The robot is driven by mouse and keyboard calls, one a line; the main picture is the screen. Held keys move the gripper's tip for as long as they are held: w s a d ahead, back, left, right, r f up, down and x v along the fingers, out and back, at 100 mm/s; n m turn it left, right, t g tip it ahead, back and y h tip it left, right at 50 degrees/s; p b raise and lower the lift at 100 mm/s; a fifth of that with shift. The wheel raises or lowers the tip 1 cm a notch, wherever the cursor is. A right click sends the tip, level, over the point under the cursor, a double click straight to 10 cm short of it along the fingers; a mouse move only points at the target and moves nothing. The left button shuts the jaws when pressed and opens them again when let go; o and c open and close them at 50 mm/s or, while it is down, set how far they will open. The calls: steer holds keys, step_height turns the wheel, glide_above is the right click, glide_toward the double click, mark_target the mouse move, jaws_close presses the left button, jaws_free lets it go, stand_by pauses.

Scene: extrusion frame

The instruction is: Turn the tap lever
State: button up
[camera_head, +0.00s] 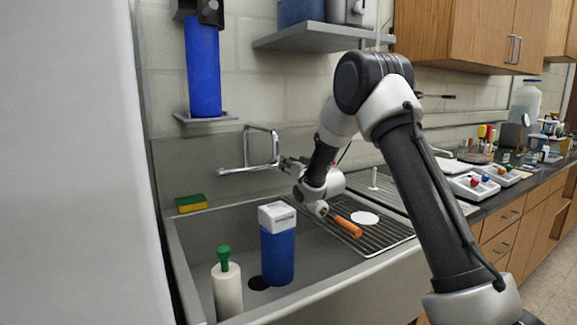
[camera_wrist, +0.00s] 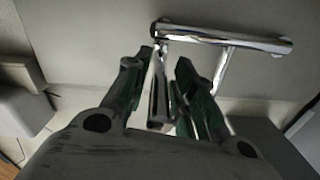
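The chrome tap (camera_head: 247,150) is on the wall behind the sink, with a bent pipe rising from it. In the wrist view, a chrome bar of the tap (camera_wrist: 225,38) runs across the top, with a second bar coming down from it. A thin chrome piece, seemingly the tap lever (camera_wrist: 157,98), points towards the camera between my fingers. My gripper (camera_wrist: 165,60) is open, with one finger on each side of this piece and a gap visible at the right. In the head view my gripper (camera_head: 287,163) is just right of the tap, and its fingertips are hard to make out.
The sink (camera_head: 190,250) holds a blue bottle with a white top (camera_head: 277,245) and a white bottle with a green cap (camera_head: 227,285). A sponge (camera_head: 191,203) lies on the back rim. A drying rack (camera_head: 390,232) with an orange-handled tool (camera_head: 346,226) is at the right.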

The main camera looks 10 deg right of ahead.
jaws_close()
steer(key=w+d+n+g+y, duration=0.4)
steer(key=d+n+g+y, duration=0.1)
steer(key=y, duration=0.4)
steer(key=shift+d+n+g, duration=0.35)
steer(key=shift+n+g, duration=0.55)
steer(key=shift+n, duration=0.3)
steer(key=shift+w, duration=0.1)
